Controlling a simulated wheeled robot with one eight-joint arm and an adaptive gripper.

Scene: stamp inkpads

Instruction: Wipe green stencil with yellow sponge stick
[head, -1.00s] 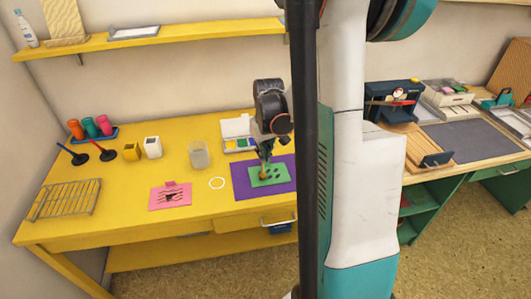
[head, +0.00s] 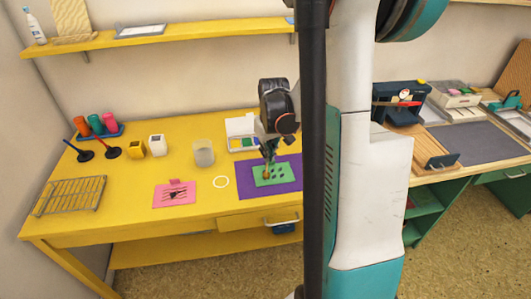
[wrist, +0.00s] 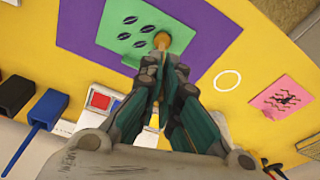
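The green stencil (head: 285,170) lies on a purple mat (head: 293,186) on the yellow table. It has several dark leaf-shaped marks and also shows in the wrist view (wrist: 112,38). My gripper (head: 269,163) is above the stencil's left part, pointing down. In the wrist view my gripper (wrist: 163,75) has its fingers closed around the yellow sponge stick (wrist: 162,40). The rounded orange-yellow sponge end is over the stencil close to its edge and seems to touch it. Most of the stick is hidden between the fingers.
A pink stencil card (head: 165,198) and a white ring (head: 221,182) lie left of the mat. A glass (head: 204,155) and an open paint box (head: 240,127) stand behind. A wire rack (head: 68,196) is at the far left. Bare yellow table lies between them.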

